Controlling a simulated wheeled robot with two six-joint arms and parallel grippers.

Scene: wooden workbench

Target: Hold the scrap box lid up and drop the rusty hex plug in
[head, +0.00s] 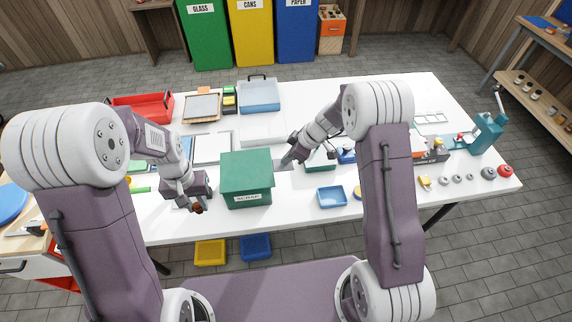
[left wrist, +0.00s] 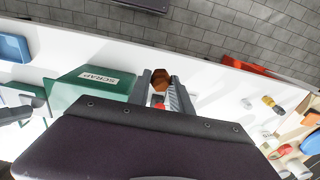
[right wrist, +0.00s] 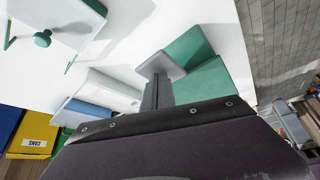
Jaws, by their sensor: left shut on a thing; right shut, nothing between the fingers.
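The green scrap box (head: 247,196) stands in the middle of the bench with its SCRAP label facing me. Its green lid (head: 246,167) looks down on the box; it also shows in the right wrist view (right wrist: 190,47). A grey flat tab (right wrist: 160,65) sticks out beside the lid. My left gripper (head: 197,203) is left of the box, shut on the brown rusty hex plug (left wrist: 161,78), above the bench's front part. My right gripper (right wrist: 158,88) is shut and empty, its fingertips close to the tab, right of the box. I cannot tell whether they touch it.
A blue tray (head: 332,196) lies right of the box. Several round knobs lie at the right end. The bench in front of the box is clear.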

